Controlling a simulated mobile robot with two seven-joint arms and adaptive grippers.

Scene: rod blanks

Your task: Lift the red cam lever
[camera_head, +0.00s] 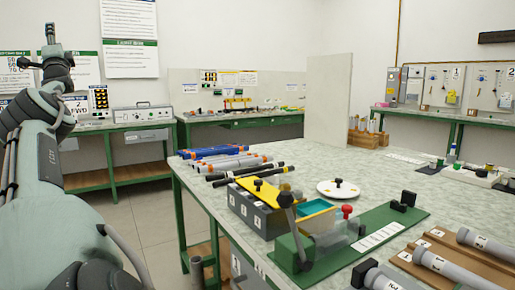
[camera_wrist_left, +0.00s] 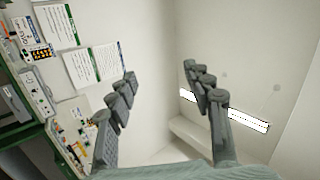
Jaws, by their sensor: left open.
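A small red lever or knob (camera_head: 347,211) stands on a clear block on the green fixture board (camera_head: 392,220) at the front of the workbench. A grey lever arm with a black knob (camera_head: 284,200) rises from the left end of the same board. My left gripper (camera_head: 35,46) is raised high at the far left of the head view, well away from the board. In the left wrist view my left gripper (camera_wrist_left: 159,72) has its fingers spread apart with nothing between them. My right gripper is not in view.
Grey labelled rods (camera_head: 445,265) lie on a wooden rack at front right. Grey boxes with a yellow plate (camera_head: 265,190), a teal tray (camera_head: 313,208) and a white disc (camera_head: 338,189) stand beside the board. Several blue, orange-tipped and black rods (camera_head: 225,162) lie behind.

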